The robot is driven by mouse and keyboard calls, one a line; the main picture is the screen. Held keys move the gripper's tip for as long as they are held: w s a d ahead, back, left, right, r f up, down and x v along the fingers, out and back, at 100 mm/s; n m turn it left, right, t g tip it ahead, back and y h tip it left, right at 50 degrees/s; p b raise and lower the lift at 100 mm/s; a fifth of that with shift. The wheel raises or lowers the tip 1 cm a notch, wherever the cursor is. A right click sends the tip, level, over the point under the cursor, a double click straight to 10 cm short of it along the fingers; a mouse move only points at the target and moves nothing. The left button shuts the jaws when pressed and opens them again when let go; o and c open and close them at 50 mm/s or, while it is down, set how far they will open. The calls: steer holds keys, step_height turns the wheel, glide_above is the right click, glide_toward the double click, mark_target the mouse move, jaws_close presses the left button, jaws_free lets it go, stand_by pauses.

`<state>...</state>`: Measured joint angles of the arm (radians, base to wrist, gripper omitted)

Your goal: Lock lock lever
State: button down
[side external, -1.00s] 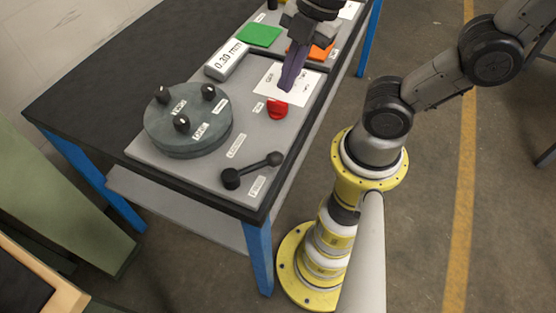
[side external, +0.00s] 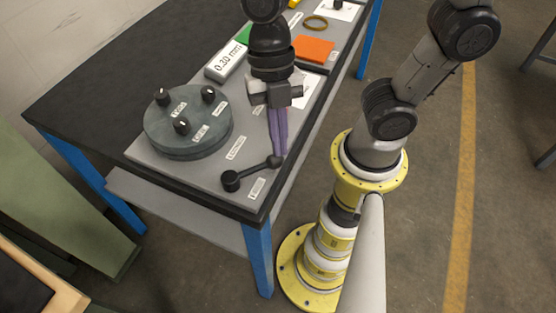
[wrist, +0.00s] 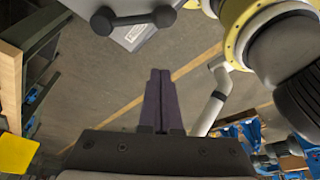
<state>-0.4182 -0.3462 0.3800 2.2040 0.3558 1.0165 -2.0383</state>
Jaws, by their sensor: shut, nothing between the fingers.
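The lock lever (side external: 252,171) is a dark bar on the grey panel's near end, with a thick round hub (side external: 231,180) at its left and a ball knob (side external: 274,161) at its right. It also shows at the top of the wrist view (wrist: 132,19). My gripper (side external: 279,153) points down with its purple fingers shut and empty. The fingertips are right by the ball knob in the side view; I cannot tell whether they touch. In the wrist view the shut fingers (wrist: 158,75) appear below the ball end, with a gap between.
White labels (side external: 236,147) (side external: 257,187) lie on either side of the lever. A round grey disc with several black knobs (side external: 188,122) stands to the left. A 0.30 mm block (side external: 226,61) and an orange square (side external: 314,49) lie farther back. The panel's front edge is close to the lever.

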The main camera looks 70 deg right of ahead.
mark_target(253, 171)
steer(key=x, duration=1)
steer(key=shift+w+d+r, duration=0.2)
steer(key=shift+w+d, duration=0.4)
steer(key=shift+d, duration=0.2)
steer(key=shift+w+d+r, duration=0.2)
steer(key=shift+w+d, duration=0.4)
steer(key=shift+d, duration=0.15)
steer(key=shift+w+d, duration=0.1)
